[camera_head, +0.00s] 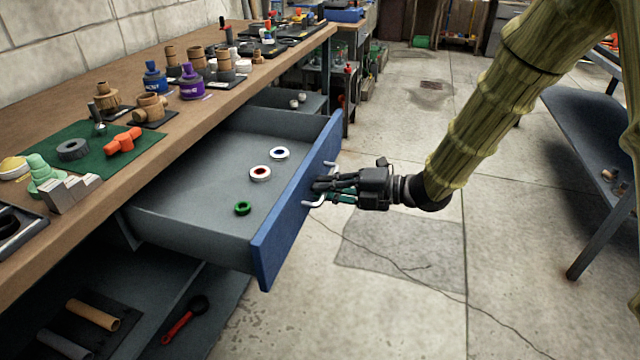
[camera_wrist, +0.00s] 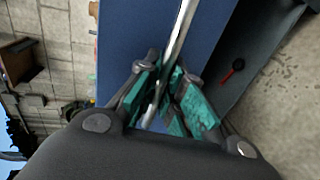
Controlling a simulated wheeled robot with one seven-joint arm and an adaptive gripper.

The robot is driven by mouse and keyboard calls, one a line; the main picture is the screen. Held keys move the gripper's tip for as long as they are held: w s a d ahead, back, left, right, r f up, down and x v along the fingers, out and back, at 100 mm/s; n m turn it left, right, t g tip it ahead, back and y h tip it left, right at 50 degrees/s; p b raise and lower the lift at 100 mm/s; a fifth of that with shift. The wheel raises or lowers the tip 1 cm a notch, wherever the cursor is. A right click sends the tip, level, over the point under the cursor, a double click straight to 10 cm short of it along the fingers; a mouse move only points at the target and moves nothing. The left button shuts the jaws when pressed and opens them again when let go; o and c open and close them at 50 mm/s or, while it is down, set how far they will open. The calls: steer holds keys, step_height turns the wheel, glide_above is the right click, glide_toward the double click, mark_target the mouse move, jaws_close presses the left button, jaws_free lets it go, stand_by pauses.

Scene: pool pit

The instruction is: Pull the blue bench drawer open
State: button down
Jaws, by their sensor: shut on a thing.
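The blue bench drawer (camera_head: 290,215) stands pulled out from under the wooden workbench, with its grey tray showing. Its blue front also fills the upper middle of the wrist view (camera_wrist: 130,45). My gripper (camera_head: 325,188) is at the drawer front, shut on the silver bar handle (camera_head: 313,203). In the wrist view the handle (camera_wrist: 182,35) runs between the teal finger pads of my gripper (camera_wrist: 170,100). A green ring (camera_head: 243,208), a red-centred white ring (camera_head: 260,173) and a dark-centred white ring (camera_head: 280,153) lie inside the drawer.
The workbench top (camera_head: 60,125) carries many fittings and a green mat (camera_head: 95,160). A lower shelf holds a red-handled tool (camera_head: 185,318) and tubes (camera_head: 92,313). A blue table (camera_head: 580,125) stands at the right. Concrete floor (camera_head: 400,285) is clear before the drawer.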

steer(key=shift+d, duration=0.2)
steer(key=c, duration=1.5)
jaws_free()
steer(key=shift+d, duration=0.1)
steer(key=v, duration=1.2)
